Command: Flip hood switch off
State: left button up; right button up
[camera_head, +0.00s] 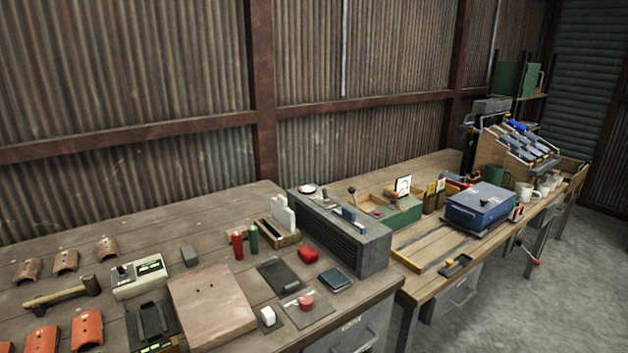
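I cannot tell for certain which thing is the hood switch. A long grey vented box (372,252) stands across the right end of the near bench, with small controls on its top. A lever with a dark round knob (352,190) stands up beside the box's far side. A beige device (138,278) on the left of the bench has a dark knob or toggle and lit green displays. The on or off position of these controls is too small to read. Neither of my grippers shows in the view.
The near wooden bench (212,219) carries a mallet (62,294), several orange tiles (87,329), a flat board (211,303) and red and green cylinders (252,238). A second bench holds a blue box (478,207) and mugs. Open concrete floor (590,270) lies at right.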

aim_at(324, 191)
jog(key=i+l+u, duration=0.35)
jog(key=i+l, duration=0.25)
jog(key=i+l+u, duration=0.2)
jog(key=l, duration=0.3)
jog(key=i+l+u, duration=0.15)
jog(key=i+l, duration=0.15)
jog(key=l, duration=0.15)
jog(key=l+u, duration=0.2)
jog(key=k+j, duration=0.05)
jog(key=j, duration=0.05)
